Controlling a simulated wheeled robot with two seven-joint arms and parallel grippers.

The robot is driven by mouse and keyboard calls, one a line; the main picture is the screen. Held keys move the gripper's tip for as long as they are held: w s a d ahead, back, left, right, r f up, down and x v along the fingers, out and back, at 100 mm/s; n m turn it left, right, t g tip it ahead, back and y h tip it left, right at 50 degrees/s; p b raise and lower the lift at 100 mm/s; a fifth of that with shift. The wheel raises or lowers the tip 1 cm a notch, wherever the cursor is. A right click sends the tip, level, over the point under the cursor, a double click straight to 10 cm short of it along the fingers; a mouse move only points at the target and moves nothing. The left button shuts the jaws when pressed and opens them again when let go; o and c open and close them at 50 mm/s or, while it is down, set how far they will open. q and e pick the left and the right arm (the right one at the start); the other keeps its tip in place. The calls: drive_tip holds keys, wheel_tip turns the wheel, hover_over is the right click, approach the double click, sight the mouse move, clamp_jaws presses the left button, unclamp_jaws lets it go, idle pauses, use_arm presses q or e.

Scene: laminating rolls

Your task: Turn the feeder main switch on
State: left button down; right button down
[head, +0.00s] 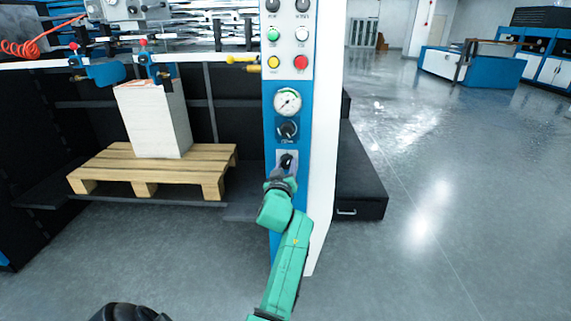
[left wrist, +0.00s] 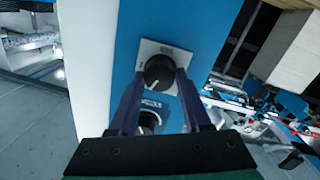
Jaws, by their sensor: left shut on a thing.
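The feeder main switch (head: 287,161) is a black rotary knob on a light plate, low on the blue control column (head: 272,215). In the left wrist view the knob (left wrist: 159,70) has a white mark pointing toward the lower left. My left gripper (head: 284,172) reaches up to the switch from below in the head view. Its two dark fingers (left wrist: 160,82) stand on either side of the knob and are shut on it. The gripper partly hides the switch in the head view. My right gripper is not in view.
A second black knob (head: 287,130) and a round gauge (head: 288,102) sit above the switch, below coloured buttons (head: 301,63). A paper stack (head: 160,125) stands on a wooden pallet (head: 115,165) to the left. A black step (head: 358,185) stands right of the column; open floor lies beyond.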

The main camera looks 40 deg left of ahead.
use_arm(q)
drive_tip(key=m+p, duration=0.1)
drive_tip(key=m, duration=0.2)
drive_tip(key=shift+r+m, duration=0.15)
drive_tip(key=shift+m, duration=0.15)
drive_tip(key=m, duration=0.2)
drive_tip(key=shift+m+g+p, duration=0.3)
drive_tip(key=shift+p, duration=0.05)
drive_tip(key=m, duration=0.3)
drive_tip(key=shift+m+g+y+p, duration=0.3)
drive_tip(key=shift+m+p, duration=0.15)
drive_tip(key=shift+m, duration=0.95)
drive_tip(key=c, duration=0.5)
unclamp_jaws()
drive_tip(key=shift+o, duration=0.7)
drive_tip(key=shift+w, duration=0.15)
